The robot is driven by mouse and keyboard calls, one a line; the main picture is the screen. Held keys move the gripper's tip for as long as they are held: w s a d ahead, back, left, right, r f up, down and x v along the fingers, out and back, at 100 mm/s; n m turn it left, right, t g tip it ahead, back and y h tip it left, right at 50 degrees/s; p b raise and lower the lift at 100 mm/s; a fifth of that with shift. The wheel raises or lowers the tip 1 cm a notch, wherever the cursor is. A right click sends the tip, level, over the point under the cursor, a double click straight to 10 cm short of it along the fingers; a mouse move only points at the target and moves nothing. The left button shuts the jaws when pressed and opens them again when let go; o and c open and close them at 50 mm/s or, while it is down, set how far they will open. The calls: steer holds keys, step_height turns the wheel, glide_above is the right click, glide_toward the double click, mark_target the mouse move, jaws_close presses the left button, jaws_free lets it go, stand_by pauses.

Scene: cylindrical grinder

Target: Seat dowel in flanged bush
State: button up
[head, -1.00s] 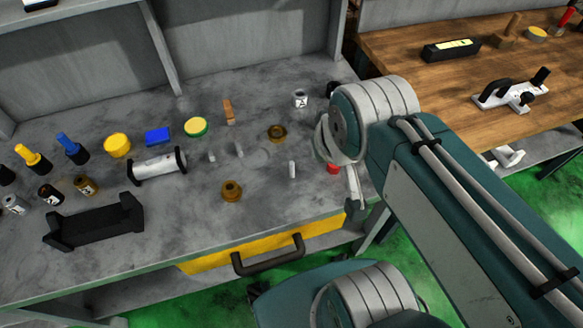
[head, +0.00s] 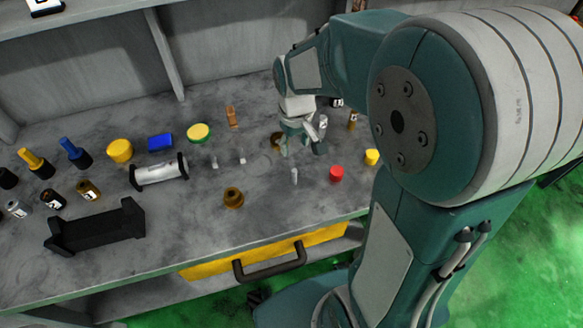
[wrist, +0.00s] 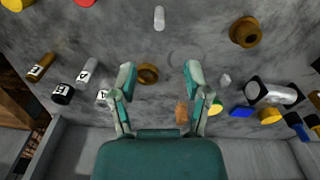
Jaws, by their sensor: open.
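The pale dowel (head: 294,176) stands on the grey bench top, in front of my gripper in the head view. It shows at the top of the wrist view (wrist: 159,18), beyond the fingertips. A bronze flanged bush (head: 233,197) sits flange down to the left of the dowel, near the bench front; it is at top right in the wrist view (wrist: 245,31). A second, lower bronze ring (wrist: 147,73) appears between my fingers in the wrist view and is partly hidden in the head view (head: 275,140). My gripper (wrist: 159,74) is open, empty and pointing down above the bench.
A red cap (head: 337,173) and a yellow cap (head: 372,157) lie to the right of the dowel. A silver roller (head: 160,170), a black cradle (head: 96,228) and several bottles and pots stand on the left. Bare bench lies around the dowel.

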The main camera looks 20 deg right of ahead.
mark_target(294, 170)
steer(key=shift+w+f, duration=0.3)
steer(key=shift+f, duration=0.5)
step_height(294, 170, down, 10)
steer(key=shift+s+f, duration=0.1)
steer(key=shift+f, duration=0.15)
steer(key=shift+c, duration=0.3)
jaws_close()
